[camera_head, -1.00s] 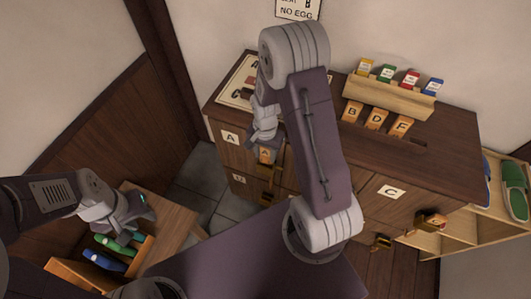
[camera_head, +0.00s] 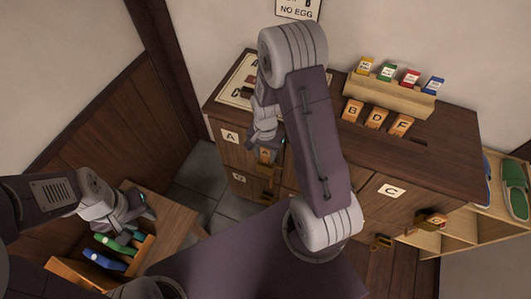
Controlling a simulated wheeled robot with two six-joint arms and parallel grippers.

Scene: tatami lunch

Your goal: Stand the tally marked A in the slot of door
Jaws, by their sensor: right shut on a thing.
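My right gripper (camera_head: 266,146) is shut on the orange wooden tally marked A (camera_head: 265,156), holding it upright. It hangs in front of the brown cabinet (camera_head: 440,155), just right of the door with the white A label (camera_head: 230,137). A brass-coloured fitting (camera_head: 266,185) shows just below the tally. Whether the tally touches the door or a slot cannot be told.
Tallies B, D and F (camera_head: 376,118) stand on the cabinet top before a wooden rack (camera_head: 390,97) of coloured pieces. Door C (camera_head: 391,191) has an orange tally (camera_head: 432,219) beside it. A shoe shelf (camera_head: 465,225) is at the right.

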